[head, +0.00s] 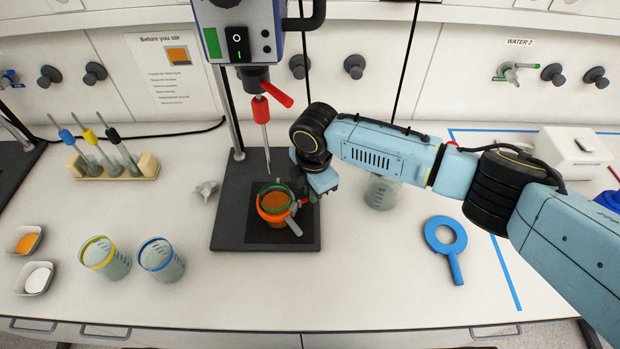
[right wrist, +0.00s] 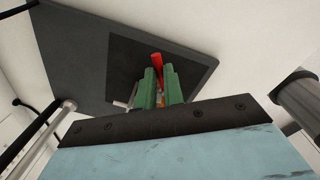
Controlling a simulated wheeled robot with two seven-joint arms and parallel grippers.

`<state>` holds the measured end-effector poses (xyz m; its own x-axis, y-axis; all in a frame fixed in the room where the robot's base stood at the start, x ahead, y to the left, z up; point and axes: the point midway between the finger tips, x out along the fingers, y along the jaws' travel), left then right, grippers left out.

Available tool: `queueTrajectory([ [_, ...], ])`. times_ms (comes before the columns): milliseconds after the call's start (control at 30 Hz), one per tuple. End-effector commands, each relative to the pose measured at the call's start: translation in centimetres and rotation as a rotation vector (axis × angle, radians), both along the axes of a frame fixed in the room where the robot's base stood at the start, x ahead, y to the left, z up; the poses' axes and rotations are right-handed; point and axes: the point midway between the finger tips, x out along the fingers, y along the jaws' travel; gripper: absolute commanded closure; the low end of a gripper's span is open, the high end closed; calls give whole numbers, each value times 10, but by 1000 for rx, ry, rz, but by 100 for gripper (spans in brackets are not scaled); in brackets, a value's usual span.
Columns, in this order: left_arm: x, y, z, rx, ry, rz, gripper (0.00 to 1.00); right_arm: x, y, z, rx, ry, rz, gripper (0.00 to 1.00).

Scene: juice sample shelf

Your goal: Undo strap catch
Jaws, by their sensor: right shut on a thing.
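A beaker of orange juice (head: 277,200) stands on the dark stand base under the stirrer. An orange-red strap (head: 262,213) goes around it. On the strap's right side is a catch with a grey and red lever (head: 294,226). My right gripper (head: 306,202) is at the right side of the beaker, beside the catch. In the right wrist view its green fingers (right wrist: 161,92) are shut on a red part (right wrist: 158,63), which looks like the catch lever. The beaker is mostly hidden there. My left gripper is not in view.
The stirrer's red chuck and shaft (head: 263,110) hang above the beaker. A clear beaker (head: 381,192) stands behind my right arm. A blue ring tool (head: 445,240) lies at right. Two beakers with yellow (head: 97,252) and blue (head: 156,255) rims stand at left. The front middle is clear.

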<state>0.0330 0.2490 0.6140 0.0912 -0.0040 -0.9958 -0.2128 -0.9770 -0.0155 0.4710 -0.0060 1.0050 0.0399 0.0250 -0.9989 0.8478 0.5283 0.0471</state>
Motion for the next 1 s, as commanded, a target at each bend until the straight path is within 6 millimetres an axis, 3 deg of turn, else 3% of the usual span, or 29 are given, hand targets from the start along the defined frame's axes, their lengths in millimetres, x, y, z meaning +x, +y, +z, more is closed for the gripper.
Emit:
queueTrajectory([
  [367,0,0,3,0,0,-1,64,0,0,0,0,-1,-34,100],
  [400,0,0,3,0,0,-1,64,0,0,0,0,-1,-34,89],
  [567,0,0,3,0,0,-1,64,0,-1,0,0,-1,-33,69],
  [867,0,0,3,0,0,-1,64,0,0,1,0,-1,-32,69],
  [1000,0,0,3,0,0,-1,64,0,-1,15,2,-2,-32,69],
])
